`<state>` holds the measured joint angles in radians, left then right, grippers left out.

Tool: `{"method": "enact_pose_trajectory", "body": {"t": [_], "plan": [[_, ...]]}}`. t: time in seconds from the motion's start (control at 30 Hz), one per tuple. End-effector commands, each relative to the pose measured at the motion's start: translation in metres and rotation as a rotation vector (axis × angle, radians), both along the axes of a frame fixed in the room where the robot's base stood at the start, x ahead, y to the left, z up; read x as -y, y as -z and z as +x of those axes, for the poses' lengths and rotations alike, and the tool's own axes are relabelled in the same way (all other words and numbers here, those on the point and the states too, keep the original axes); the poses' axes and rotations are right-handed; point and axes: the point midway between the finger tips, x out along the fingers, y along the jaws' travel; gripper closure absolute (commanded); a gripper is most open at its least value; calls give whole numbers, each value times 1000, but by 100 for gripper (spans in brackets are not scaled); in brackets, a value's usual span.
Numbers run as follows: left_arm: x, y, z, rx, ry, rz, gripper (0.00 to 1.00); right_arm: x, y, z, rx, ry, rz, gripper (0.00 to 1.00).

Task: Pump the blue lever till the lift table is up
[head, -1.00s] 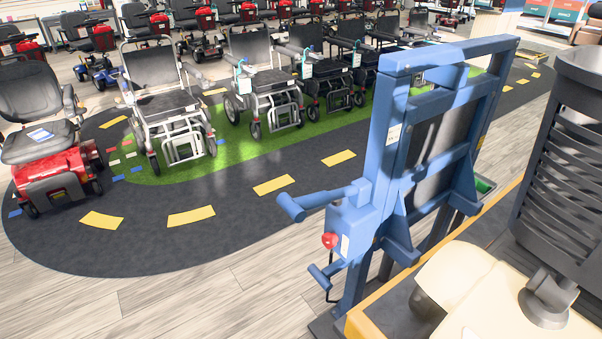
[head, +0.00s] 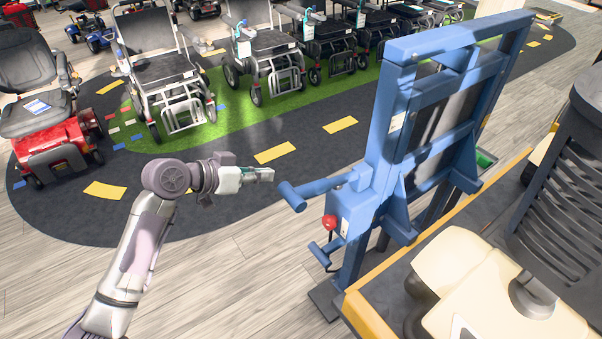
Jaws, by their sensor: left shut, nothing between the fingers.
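The blue lever (head: 306,193) sticks out to the left from the side of the blue lift frame (head: 393,150), with a rounded grip at its end. A red knob (head: 329,222) and a lower blue pedal-like bar (head: 322,252) sit below it on the same post. The lift's platform (head: 365,318) with a yellow edge is at the lower right and carries a scooter. My left gripper (head: 268,174) is shut and empty, just left of and slightly above the lever's end, apart from it in the picture. My right gripper is not in view.
A beige scooter with a dark seat (head: 575,160) stands on the platform at the right. Several wheelchairs and a red scooter (head: 52,145) line the far side of the dark track. The wooden floor left of the lift is clear.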

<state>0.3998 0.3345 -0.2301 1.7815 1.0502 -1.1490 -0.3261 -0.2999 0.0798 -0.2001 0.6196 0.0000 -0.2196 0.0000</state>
Motion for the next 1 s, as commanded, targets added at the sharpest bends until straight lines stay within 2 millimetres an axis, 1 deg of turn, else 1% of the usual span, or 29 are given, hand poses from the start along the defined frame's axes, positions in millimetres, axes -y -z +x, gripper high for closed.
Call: {"method": "enact_pose_trajectory", "body": {"t": [0.03, 0.1, 0.2, 0.27, 0.53, 0.67, 0.77, 1.0], "plan": [[4, -18, -4, 22, 30, 0, 100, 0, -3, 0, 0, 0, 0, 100], [8, -31, -9, 41, 59, 0, 100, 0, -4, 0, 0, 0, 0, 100], [10, -38, -12, 52, 77, 1, 100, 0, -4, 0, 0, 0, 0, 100], [10, -38, -13, 53, 80, 0, 100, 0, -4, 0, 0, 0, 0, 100], [11, -37, -12, 51, 76, 0, 100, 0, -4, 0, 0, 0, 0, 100], [19, -34, -7, 51, 78, -4, 100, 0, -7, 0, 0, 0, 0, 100], [31, -29, 0, 50, 77, -5, 100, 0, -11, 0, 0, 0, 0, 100], [71, -6, 26, 48, 78, -5, 100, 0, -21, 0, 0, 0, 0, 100]]}}
